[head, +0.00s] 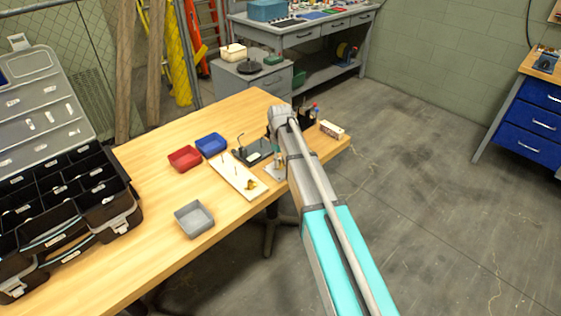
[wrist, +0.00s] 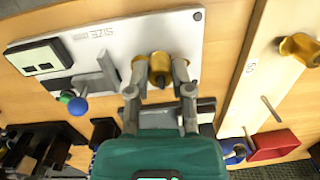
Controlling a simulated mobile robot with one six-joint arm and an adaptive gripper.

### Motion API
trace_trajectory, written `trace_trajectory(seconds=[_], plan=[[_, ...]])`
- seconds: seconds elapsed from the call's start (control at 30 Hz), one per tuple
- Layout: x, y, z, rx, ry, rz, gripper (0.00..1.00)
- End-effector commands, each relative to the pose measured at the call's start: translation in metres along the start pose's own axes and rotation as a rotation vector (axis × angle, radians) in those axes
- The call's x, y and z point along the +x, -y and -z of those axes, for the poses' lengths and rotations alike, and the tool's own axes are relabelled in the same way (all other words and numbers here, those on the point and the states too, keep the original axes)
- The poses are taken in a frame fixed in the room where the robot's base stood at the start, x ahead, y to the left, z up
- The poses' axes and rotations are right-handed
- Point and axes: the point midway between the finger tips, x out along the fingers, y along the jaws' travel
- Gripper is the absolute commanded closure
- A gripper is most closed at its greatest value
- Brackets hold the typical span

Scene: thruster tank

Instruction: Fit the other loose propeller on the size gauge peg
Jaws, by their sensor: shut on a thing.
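My gripper (wrist: 162,72) is shut on a gold propeller (wrist: 159,62), which shows between its fingertips in the wrist view. The propeller is over the white size gauge plate (wrist: 120,38), marked SIZE. I cannot tell whether it touches the plate or is around a peg, as the fingers hide its underside. A second gold propeller (wrist: 299,47) is on the white strip with pegs (wrist: 251,92); it also shows in the head view (head: 251,185). In the head view my arm hides most of the gauge and the held propeller.
A red tray (head: 185,158), a blue tray (head: 211,145) and a grey tray (head: 194,219) stand on the wooden table (head: 150,230). A black case with compartments (head: 60,190) is at the left. A dark stand (head: 250,152) is beside my gripper.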

Motion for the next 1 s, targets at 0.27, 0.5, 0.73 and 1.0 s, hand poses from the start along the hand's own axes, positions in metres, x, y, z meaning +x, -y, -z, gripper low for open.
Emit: trace_trajectory(seconds=[0.27, 0.5, 0.73, 1.0], plan=[[0.0000, 0.0000, 0.0000, 0.000, 0.000, 0.000, 0.69], [0.0000, -0.0001, 0.0000, 0.000, 0.000, 0.000, 0.31], [0.0000, 0.0000, 0.0000, 0.000, 0.000, 0.000, 0.31], [-0.0030, 0.0001, -0.0002, 0.000, 0.000, 0.000, 0.31]])
